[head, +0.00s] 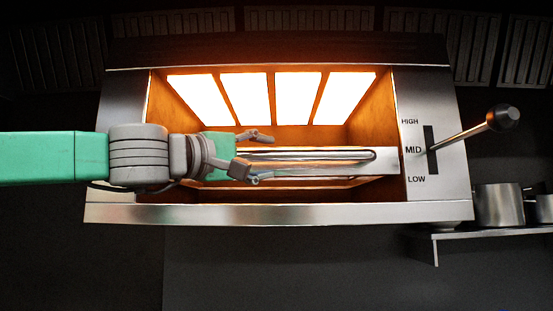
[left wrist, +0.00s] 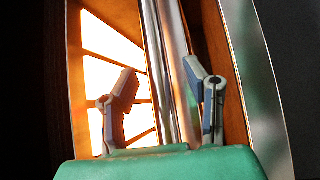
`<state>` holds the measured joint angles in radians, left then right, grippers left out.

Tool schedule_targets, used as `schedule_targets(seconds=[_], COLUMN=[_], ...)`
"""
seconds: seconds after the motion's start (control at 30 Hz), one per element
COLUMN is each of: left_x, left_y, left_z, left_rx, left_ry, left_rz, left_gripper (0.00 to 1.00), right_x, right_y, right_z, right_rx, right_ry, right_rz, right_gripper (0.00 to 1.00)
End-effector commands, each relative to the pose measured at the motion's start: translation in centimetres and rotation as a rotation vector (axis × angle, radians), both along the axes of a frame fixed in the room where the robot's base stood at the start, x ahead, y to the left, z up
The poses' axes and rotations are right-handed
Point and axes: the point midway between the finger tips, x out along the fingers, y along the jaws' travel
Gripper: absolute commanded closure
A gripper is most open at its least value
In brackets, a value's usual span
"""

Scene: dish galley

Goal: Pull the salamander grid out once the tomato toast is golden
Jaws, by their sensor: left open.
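The salamander (head: 280,213) is a steel box with its glowing heating panels (head: 297,98) lit at the top inside. The grid's long steel handle bar (head: 330,156) runs across the front of the opening. It also shows in the left wrist view (left wrist: 174,70). My left gripper (head: 259,158) is at the left part of the bar, its fingers open. In the left wrist view the bar passes between the two fingertips (left wrist: 164,78), with gaps beside it. The tomato toast cannot be seen; the bar and gripper block the view inside. My right gripper is not in view.
A lever with a dark knob (head: 503,118) sticks out at the right of the salamander, beside the labels HIGH, MID and LOW; it stands about level with MID. Steel pots (head: 498,206) stand on a shelf (head: 490,233) at the lower right. The space below the salamander looks clear.

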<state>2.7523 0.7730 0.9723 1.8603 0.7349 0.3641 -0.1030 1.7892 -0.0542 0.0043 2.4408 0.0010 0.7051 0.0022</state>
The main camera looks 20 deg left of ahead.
Motion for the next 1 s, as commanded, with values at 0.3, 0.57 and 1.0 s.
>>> schedule_targets(seconds=[0.3,0.57,1.0], left_x=[2.6,2.7,3.0], left_y=[-1.6,-2.0,-1.7], left_z=[0.4,0.5,0.3], left_rx=[0.0,0.003,0.002], left_ry=[0.0,-0.001,0.0], left_rz=[0.0,0.0,-0.001], left_gripper=[0.59,0.59,1.0], right_x=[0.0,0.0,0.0], right_y=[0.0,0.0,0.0], right_z=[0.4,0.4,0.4], right_rx=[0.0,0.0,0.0], right_ry=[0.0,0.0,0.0], right_rz=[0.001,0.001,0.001], right_gripper=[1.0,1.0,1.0])
